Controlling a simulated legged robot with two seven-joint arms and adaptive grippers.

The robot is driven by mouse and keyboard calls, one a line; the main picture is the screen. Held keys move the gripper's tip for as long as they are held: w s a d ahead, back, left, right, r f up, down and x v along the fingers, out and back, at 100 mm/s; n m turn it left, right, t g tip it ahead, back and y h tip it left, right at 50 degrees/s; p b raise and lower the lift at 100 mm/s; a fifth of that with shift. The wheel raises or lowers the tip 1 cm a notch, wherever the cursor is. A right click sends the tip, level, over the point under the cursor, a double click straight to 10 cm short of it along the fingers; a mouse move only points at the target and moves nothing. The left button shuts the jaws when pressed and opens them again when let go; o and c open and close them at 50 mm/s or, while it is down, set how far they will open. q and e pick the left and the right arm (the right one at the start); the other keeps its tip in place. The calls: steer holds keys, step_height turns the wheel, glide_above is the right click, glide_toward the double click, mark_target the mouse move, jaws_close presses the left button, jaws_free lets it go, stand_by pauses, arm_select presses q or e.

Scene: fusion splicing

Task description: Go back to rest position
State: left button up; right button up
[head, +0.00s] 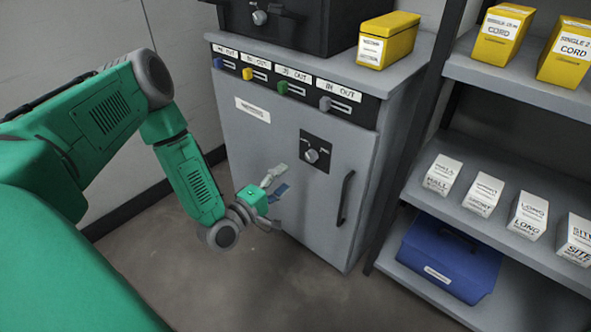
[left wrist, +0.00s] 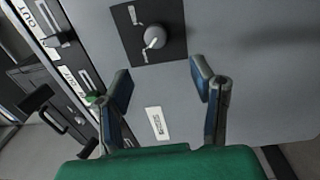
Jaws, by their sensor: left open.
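My left gripper (head: 277,188) is open and empty in front of the lower left part of the grey cabinet (head: 265,150). Its two blue-padded fingers also show apart in the left wrist view (left wrist: 162,88), with the cabinet front behind them. My green left arm comes in from the left and bends down to the gripper. The cabinet door has a round knob (head: 311,155) on a black plate and a black handle (head: 345,197). The knob also shows above the fingers in the left wrist view (left wrist: 155,37). My right gripper is not in view.
Labelled sliders, including a green one (head: 282,88), line the cabinet's upper edge. A yellow box (head: 388,40) and a black unit (head: 290,22) stand on top. The right shelf holds yellow boxes, white boxes and a blue case (head: 449,258). Floor (head: 190,290) before the cabinet is clear.

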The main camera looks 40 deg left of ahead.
arm_select(q)
steer(key=shift+s, duration=1)
